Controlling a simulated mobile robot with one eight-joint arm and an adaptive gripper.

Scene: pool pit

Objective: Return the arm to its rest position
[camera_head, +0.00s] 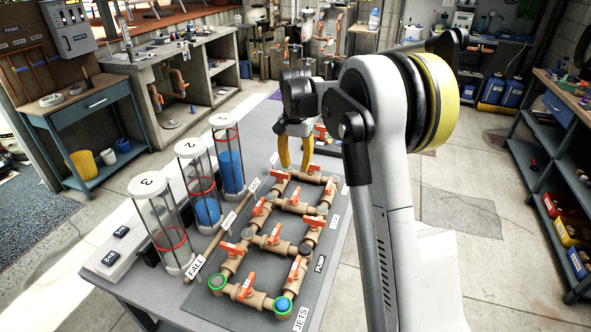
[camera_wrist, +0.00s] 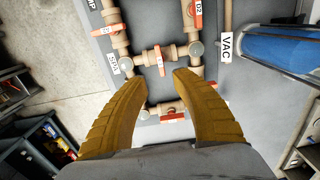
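My gripper (camera_head: 295,152) has yellow curved fingers and is over the far end of the pipe manifold on the grey table. In the wrist view my gripper (camera_wrist: 159,80) has its fingertips apart with nothing between them, above the pipes. The tan pipe manifold (camera_head: 268,240) has several orange-red valve handles. A valve handle (camera_wrist: 160,60) shows just beyond the fingertips. My arm rises at the right of the head view and hides part of the table's far side.
Three clear cylinders, numbered 1 (camera_head: 228,160), 2 (camera_head: 199,185) and 3 (camera_head: 163,225), stand left of the pipes. Shelving (camera_head: 545,140) stands at the right. Open floor (camera_head: 460,195) lies right of the table.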

